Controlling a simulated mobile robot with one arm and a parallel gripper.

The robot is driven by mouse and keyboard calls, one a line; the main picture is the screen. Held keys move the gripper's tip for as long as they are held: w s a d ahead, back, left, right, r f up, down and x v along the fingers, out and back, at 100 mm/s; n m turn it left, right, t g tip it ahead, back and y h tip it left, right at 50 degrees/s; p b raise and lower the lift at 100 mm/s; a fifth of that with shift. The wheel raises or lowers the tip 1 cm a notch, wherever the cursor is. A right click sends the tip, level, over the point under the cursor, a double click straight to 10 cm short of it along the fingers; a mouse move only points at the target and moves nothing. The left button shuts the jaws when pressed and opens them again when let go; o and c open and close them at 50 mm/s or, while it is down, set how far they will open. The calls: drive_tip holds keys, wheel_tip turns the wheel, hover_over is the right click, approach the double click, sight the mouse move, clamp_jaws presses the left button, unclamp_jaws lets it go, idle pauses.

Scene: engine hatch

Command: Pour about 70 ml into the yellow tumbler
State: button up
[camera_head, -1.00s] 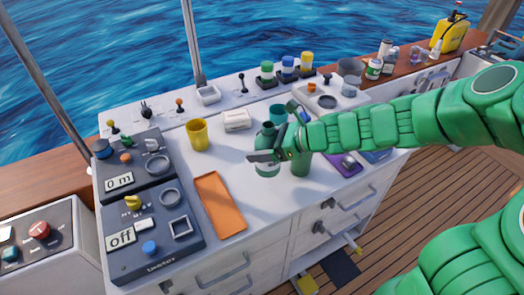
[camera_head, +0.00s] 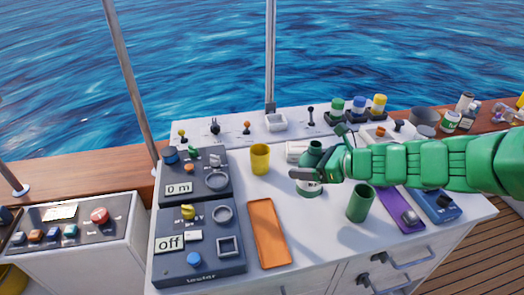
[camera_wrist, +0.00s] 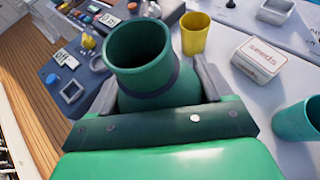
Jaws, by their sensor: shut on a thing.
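The yellow tumbler (camera_head: 260,159) stands upright on the white counter, right of the dark instrument panels; it also shows in the wrist view (camera_wrist: 195,33). My gripper (camera_head: 308,180) is shut on a green bottle (camera_head: 311,188), to the right of the tumbler and apart from it. In the wrist view the bottle's wide open mouth (camera_wrist: 138,45) is up close between the fingers. The bottle looks about upright in the head view. I cannot see any liquid inside it.
A green cup (camera_head: 360,203) stands right of the bottle. An orange tray (camera_head: 268,232) lies in front of the tumbler. A white box labelled "seeds" (camera_wrist: 258,58) and a teal cup (camera_wrist: 299,120) are close by. A purple mat (camera_head: 400,208) lies to the right.

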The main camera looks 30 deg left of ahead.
drive_tip(key=s+a+f, duration=0.2)
drive_tip(key=a, duration=2.1)
drive_tip(key=shift+f, duration=0.15)
drive_tip(key=shift+w, duration=0.15)
drive_tip(key=shift+w+d+f+m+g+y+p, duration=0.1)
drive_tip(key=shift+w+m+g+y, duration=0.15)
drive_tip(key=shift+m+g+y, duration=1.15)
drive_tip(key=shift+w+a+r+m+g+y+p, duration=0.1)
drive_tip(key=shift+w+m+g+y, duration=0.25)
drive_tip(key=shift+m, duration=2.05)
drive_tip(key=shift+w+d+f+m+g+y+p, duration=0.15)
drive_tip(key=shift+m+g+y, duration=0.7)
drive_tip(key=shift+m, duration=1.05)
